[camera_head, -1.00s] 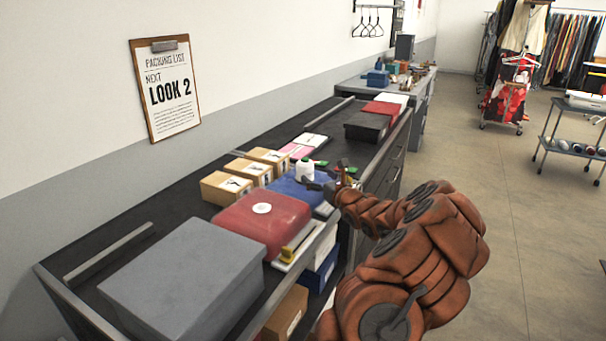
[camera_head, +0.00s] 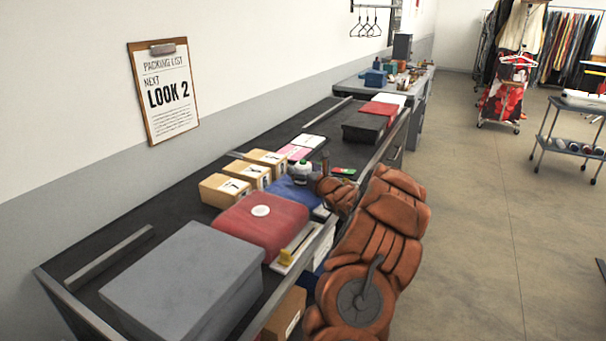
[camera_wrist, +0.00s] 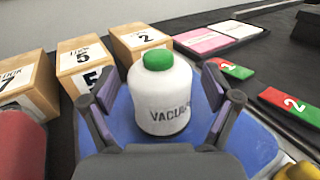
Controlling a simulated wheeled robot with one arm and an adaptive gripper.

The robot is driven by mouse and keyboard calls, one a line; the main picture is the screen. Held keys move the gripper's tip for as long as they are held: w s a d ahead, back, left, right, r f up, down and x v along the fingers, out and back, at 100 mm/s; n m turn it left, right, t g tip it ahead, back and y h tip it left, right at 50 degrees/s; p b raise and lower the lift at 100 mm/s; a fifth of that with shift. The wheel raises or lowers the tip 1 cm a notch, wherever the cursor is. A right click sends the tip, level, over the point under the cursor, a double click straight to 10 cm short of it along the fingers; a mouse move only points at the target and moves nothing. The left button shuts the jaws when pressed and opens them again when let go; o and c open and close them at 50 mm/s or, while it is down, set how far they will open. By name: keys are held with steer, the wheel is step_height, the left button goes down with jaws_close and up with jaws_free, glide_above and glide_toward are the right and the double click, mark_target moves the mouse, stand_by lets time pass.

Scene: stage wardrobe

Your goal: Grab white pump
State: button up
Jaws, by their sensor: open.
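The white pump (camera_wrist: 158,100) is a rounded white bottle with a green cap and dark lettering that reads "VACUU". It stands upright on a blue surface (camera_wrist: 119,128). In the head view the pump (camera_head: 302,171) shows small, partly hidden by my gripper. My gripper (camera_wrist: 160,110) is open, with one finger on each side of the pump in the wrist view. I cannot tell whether the fingers touch it.
Small numbered cardboard boxes (camera_head: 225,190) stand left of the pump. Red and green number cards (camera_wrist: 231,69) lie to the right in the wrist view. A dark box (camera_head: 364,127) stands farther along.

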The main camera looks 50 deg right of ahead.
mark_target(304, 162)
jaws_close()
stand_by(0.8)
steer(key=shift+w+r, duration=0.1)
steer(key=shift+r, duration=0.5)
step_height(304, 162, up, 3)
steer(key=shift+f, duration=0.15)
steer(key=shift+s+a+f+b, duration=0.1)
steer(key=shift+s+a+b, duration=0.1)
steer(key=shift+s+b, duration=0.25)
steer(key=s+a+b, duration=0.1)
steer(key=s+a, duration=0.2)
steer(key=s, duration=0.3)
steer(key=s+a+r+b, duration=0.1)
steer(key=s+a, duration=0.3)
steer(key=s, duration=0.3)
steer(key=shift+a+r, duration=0.15)
